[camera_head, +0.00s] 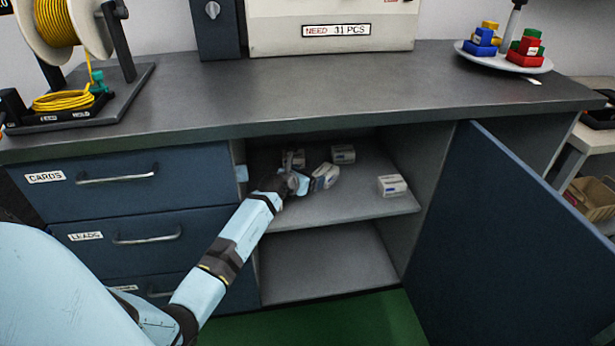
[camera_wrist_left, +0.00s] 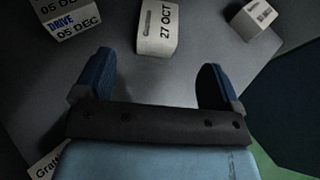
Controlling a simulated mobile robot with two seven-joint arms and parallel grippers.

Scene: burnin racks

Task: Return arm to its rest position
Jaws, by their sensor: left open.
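My left arm reaches from the lower left into the open cabinet. My left gripper (camera_head: 298,181) is inside over the upper shelf (camera_head: 350,205), close to several small white boxes. In the left wrist view the left gripper (camera_wrist_left: 155,80) is open, with its two blue fingers apart. A white box marked "27 OCT" (camera_wrist_left: 158,28) lies just beyond the gap between the fingers. Nothing shows held between them. My right gripper is not in view.
A box (camera_head: 392,185) sits right on the shelf; another (camera_head: 343,154) is at the back. A box marked "05 DEC" (camera_wrist_left: 68,22) lies left in the wrist view. The blue cabinet door (camera_head: 500,240) stands open at right. The lower shelf (camera_head: 325,265) is empty.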

